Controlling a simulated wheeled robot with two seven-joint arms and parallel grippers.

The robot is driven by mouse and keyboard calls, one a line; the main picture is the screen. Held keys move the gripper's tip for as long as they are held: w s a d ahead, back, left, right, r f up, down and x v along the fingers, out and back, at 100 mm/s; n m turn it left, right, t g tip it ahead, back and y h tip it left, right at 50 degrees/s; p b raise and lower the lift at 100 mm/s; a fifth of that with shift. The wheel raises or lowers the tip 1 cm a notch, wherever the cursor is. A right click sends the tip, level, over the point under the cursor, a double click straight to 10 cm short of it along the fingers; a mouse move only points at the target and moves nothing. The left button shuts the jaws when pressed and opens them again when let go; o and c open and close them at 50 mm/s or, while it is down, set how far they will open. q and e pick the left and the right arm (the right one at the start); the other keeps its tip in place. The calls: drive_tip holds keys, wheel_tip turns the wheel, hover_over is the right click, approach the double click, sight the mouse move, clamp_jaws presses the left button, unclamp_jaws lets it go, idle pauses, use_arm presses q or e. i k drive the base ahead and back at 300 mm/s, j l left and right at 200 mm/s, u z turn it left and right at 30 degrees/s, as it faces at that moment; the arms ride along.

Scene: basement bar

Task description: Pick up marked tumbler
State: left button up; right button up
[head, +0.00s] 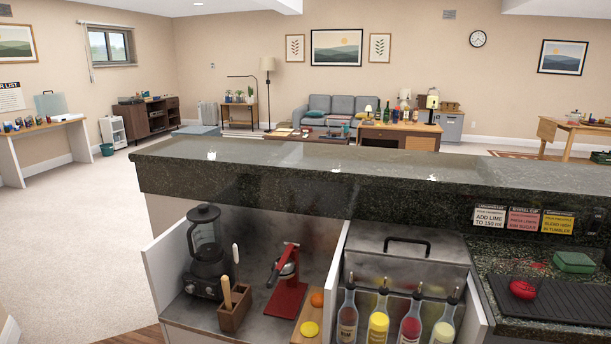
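I cannot make out a marked tumbler for certain. Faint clear outlines, possibly glass, show around a round red item (522,289) on the black ribbed mat (560,301) at the right of the bar; I cannot tell whether they are a tumbler. Neither of my grippers is in the head view.
A black blender (205,240), a red press (288,285) and a wooden utensil holder (234,308) stand in the lower steel bay. Several pour bottles (378,322) stand beside it. A green box (574,262) sits behind the mat. The raised granite ledge (300,178) is clear.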

sight(528, 276)
drive_tip(key=z, duration=1.25)
